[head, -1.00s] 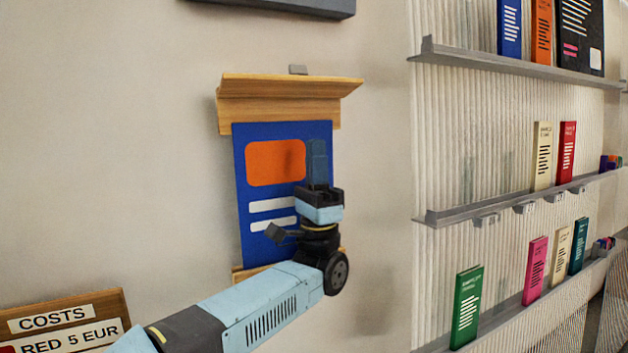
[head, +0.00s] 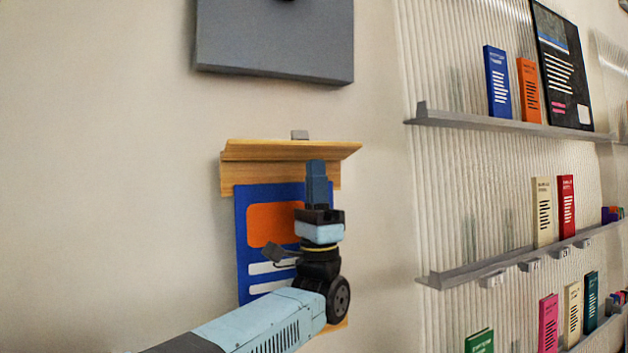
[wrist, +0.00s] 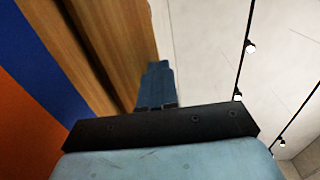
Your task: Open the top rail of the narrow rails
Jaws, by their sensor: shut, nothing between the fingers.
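The wooden top rail (head: 285,151) is on the wall, with a front strip jutting outward above a flat wooden back strip (head: 260,175). A small grey piece sits on its top edge. A blue poster (head: 243,240) with an orange block hangs below it. A bit of the wooden bottom rail (head: 337,325) shows behind my arm. My gripper (head: 316,168) points up, fingers shut and empty, in front of the back strip and just below the jutting strip. In the wrist view the fingers (wrist: 157,85) overlap the wood's edge (wrist: 115,50); I cannot tell whether they touch it.
A grey panel (head: 275,40) is on the wall above the top rail. Grey shelves (head: 500,122) with books and a black poster (head: 563,70) stand at the right. The wall left of the rails is bare. Ceiling track lights (wrist: 250,47) show in the wrist view.

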